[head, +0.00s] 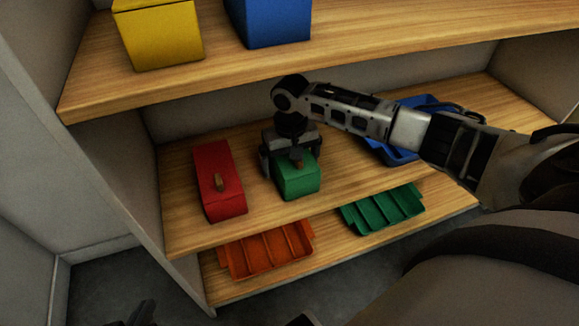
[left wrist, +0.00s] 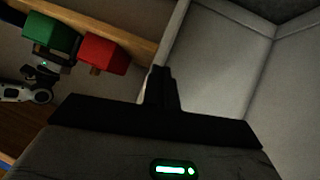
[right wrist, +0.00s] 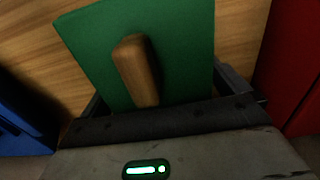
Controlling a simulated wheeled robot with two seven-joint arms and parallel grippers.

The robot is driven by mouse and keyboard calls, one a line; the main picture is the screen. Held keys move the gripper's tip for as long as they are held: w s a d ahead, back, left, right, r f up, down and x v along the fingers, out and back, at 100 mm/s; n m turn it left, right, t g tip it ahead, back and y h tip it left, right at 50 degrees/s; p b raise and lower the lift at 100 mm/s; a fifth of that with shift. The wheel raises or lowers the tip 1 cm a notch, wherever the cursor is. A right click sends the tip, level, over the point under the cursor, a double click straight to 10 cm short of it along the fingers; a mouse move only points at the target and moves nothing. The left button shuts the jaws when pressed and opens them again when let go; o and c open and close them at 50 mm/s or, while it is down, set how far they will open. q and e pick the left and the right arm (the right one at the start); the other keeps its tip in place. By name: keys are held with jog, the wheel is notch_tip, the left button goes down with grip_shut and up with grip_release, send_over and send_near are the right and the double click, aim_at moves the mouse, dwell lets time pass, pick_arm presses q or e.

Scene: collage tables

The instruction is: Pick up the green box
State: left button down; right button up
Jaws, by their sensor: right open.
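The green box (head: 297,182) sits on the middle wooden shelf, with a wooden handle (right wrist: 137,70) on its face. My right gripper (head: 291,160) comes down over it from above and behind. In the right wrist view its open fingers stand on either side of the green box (right wrist: 185,45); I cannot tell whether they touch it. My left gripper (left wrist: 161,88) has its fingers together and looks empty, away from the shelf. The green box also shows in the left wrist view (left wrist: 52,35).
A red box (head: 215,180) stands left of the green box. A blue tray (head: 395,157) lies to the right. Orange (head: 265,252) and green (head: 383,210) trays lie on the lower shelf. Yellow (head: 163,38) and blue (head: 275,22) boxes stand on the upper shelf.

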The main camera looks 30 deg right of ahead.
jog(key=c, duration=1)
jog(key=shift+c, duration=0.2)
